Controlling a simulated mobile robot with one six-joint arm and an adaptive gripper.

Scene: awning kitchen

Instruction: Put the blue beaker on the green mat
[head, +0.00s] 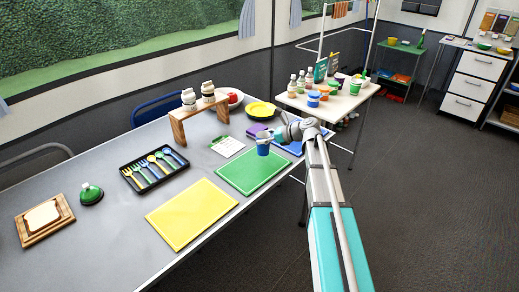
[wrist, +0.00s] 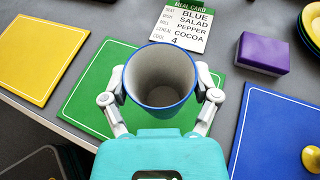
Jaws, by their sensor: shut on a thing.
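The blue beaker (head: 263,149) is upright with its open, pale inside facing up; it also shows in the wrist view (wrist: 160,78). My gripper (wrist: 160,98) is shut on it, with one finger on each side of its wall. The green mat (head: 240,176) lies flat on the grey table, and the beaker appears over its far right part. In the wrist view the green mat (wrist: 86,96) spreads out behind and beside the beaker. The beaker's base is hidden there, and I cannot tell whether it touches the mat.
A yellow mat (head: 190,214) lies left of the green one, and a blue mat (wrist: 275,135) lies right. A purple box (wrist: 262,54) and a meal card (wrist: 182,28) lie beyond. A cutlery tray (head: 153,168) and a wooden stand (head: 178,130) are farther left.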

